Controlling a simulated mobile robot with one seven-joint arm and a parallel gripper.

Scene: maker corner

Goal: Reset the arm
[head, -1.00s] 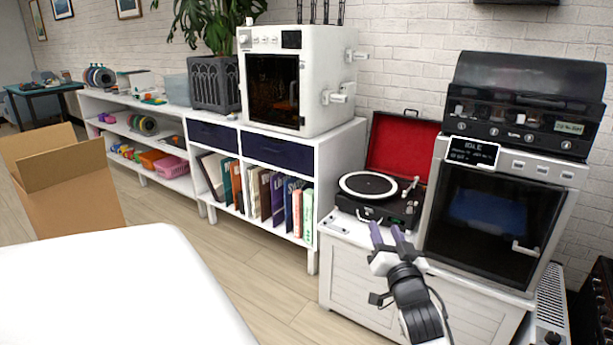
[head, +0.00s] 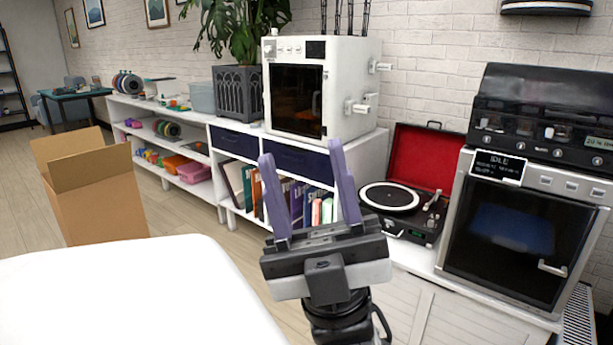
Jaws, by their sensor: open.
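My gripper (head: 304,158) is in the lower middle of the head view, close to the camera, with its two purple fingers pointing up and spread apart. It is open, and nothing shows between the fingers. My arm comes up from the bottom edge behind it. The gripper hides part of the shelf's books and of the cabinet front; it appears clear of them, though its exact distance from the furniture cannot be told.
An open red record player (head: 403,201) sits on a white cabinet (head: 455,318) beside a machine reading IDLE (head: 522,235). A white 3D printer (head: 345,80) stands on the shelf unit. A cardboard box (head: 97,200) is at left. A white surface (head: 130,295) fills the lower left.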

